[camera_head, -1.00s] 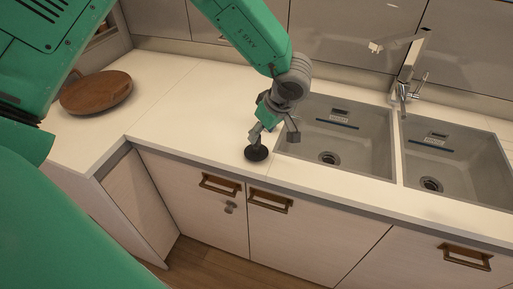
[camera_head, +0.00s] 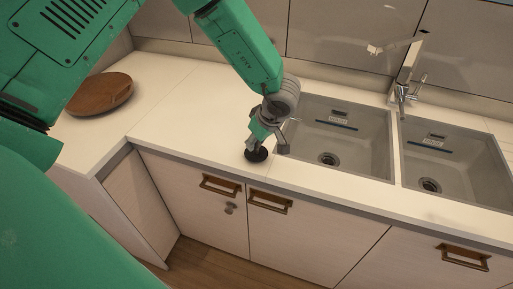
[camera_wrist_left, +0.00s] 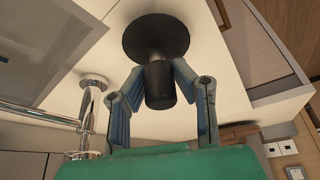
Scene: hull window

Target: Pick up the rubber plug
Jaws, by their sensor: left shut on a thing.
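The rubber plug (camera_head: 256,155) is black, with a round flat disc and a short cylindrical stem. It stands on the white counter, left of the sinks and near the front edge. In the left wrist view the plug (camera_wrist_left: 158,85) shows its stem between the two fingers. My left gripper (camera_head: 266,140) comes down over the plug from above; in the wrist view the gripper (camera_wrist_left: 158,78) has its fingertips against both sides of the stem. It is shut on the plug. The disc looks to be at the counter surface; I cannot tell any gap. My right gripper is not in view.
The left sink basin (camera_head: 335,142) lies just right of my gripper, with a second basin (camera_head: 455,168) beyond it. A chrome faucet (camera_head: 403,88) stands behind them. A round wooden board (camera_head: 98,95) lies on the counter's left part. The counter (camera_head: 175,110) between is clear.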

